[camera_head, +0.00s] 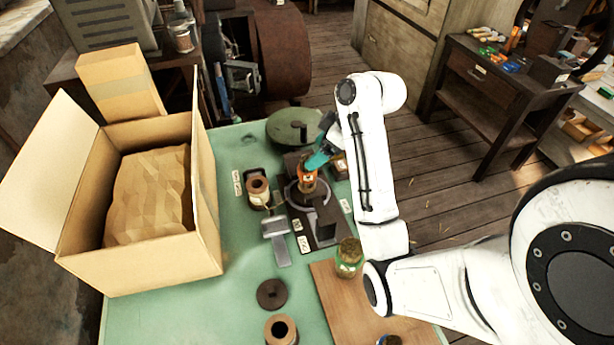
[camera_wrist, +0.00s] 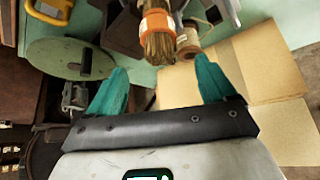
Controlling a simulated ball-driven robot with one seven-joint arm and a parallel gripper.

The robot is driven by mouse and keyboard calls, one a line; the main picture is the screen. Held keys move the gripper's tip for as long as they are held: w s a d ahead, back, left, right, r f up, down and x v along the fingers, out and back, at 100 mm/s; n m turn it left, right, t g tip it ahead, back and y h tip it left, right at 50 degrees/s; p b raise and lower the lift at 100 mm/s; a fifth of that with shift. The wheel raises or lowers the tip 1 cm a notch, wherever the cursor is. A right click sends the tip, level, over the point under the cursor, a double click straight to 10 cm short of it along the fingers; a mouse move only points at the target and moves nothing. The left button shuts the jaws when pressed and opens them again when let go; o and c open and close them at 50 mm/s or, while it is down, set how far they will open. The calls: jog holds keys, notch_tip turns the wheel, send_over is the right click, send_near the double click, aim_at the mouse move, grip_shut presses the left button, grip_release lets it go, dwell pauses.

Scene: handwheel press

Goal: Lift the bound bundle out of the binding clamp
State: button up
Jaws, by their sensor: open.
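The bound bundle (camera_head: 307,180) stands in the dark binding clamp (camera_head: 293,197) on the green table, with an orange band around it. In the wrist view the bundle (camera_wrist: 158,38) shows its orange band and brown bristly end, ahead of and between the fingertips. My gripper (camera_head: 318,160) is at the bundle's upper end in the head view, its teal fingers partly covering that area. In the wrist view my gripper (camera_wrist: 162,72) has its two teal fingers spread wide with nothing between them. The clamp's hold on the bundle's lower part is hidden.
A green handwheel (camera_head: 293,127) lies just behind the clamp. A spool (camera_head: 257,190) stands left of it, and a grey metal tool (camera_head: 275,240) in front. An open carton (camera_head: 205,225) fills the left side. A jar (camera_head: 349,258) stands at the wooden board (camera_head: 350,305).

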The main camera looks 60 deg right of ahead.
aim_at(307, 175)
jog(key=shift+x, duration=0.8)
jog(key=shift+s+p+x, duration=0.2)
jog(key=shift+p+x, duration=0.35)
jog(key=shift+x, duration=2)
jog(key=shift+f, duration=0.15)
jog(key=shift+c, duration=0.3)
jog(key=c, duration=1.2)
